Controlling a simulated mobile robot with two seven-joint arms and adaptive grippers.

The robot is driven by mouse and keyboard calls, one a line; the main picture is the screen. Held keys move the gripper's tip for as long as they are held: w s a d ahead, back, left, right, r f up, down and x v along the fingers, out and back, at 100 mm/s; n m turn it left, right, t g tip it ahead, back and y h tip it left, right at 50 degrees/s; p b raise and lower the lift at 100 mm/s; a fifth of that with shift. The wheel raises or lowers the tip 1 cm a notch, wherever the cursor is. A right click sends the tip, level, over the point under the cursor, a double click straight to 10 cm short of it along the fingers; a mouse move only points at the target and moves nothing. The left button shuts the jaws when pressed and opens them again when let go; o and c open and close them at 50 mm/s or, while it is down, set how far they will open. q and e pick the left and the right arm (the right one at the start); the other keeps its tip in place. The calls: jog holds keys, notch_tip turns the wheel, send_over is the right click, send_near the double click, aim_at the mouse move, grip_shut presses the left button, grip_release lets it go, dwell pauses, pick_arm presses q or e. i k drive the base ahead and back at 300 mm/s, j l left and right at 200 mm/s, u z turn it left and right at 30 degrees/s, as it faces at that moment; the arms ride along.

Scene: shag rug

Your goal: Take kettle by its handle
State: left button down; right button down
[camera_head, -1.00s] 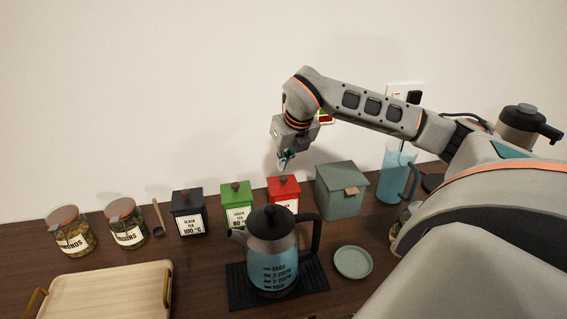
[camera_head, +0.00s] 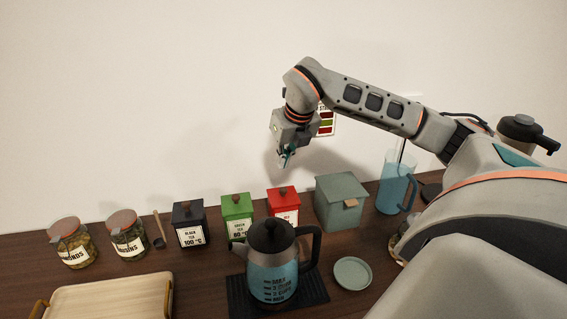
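The kettle (camera_head: 272,270) is black and clear with blue liquid inside. It stands upright on a dark ribbed mat (camera_head: 318,290) at the front middle of the counter. Its black handle (camera_head: 313,246) is on its right side and its spout points left. My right gripper (camera_head: 287,158) hangs in the air above and behind the kettle, over the red tea box, apart from the handle. Its fingers are small and seen edge-on, so I cannot tell whether they are open. My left gripper is not in view.
Black (camera_head: 189,224), green (camera_head: 237,212) and red (camera_head: 283,204) tea boxes stand behind the kettle. A grey-green box (camera_head: 340,203) and a blue pitcher (camera_head: 394,184) stand to the right. A small round dish (camera_head: 352,273) lies right of the kettle. Jars and a wooden tray (camera_head: 105,300) are at left.

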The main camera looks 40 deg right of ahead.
aim_at(273, 281)
jog(key=k, duration=1)
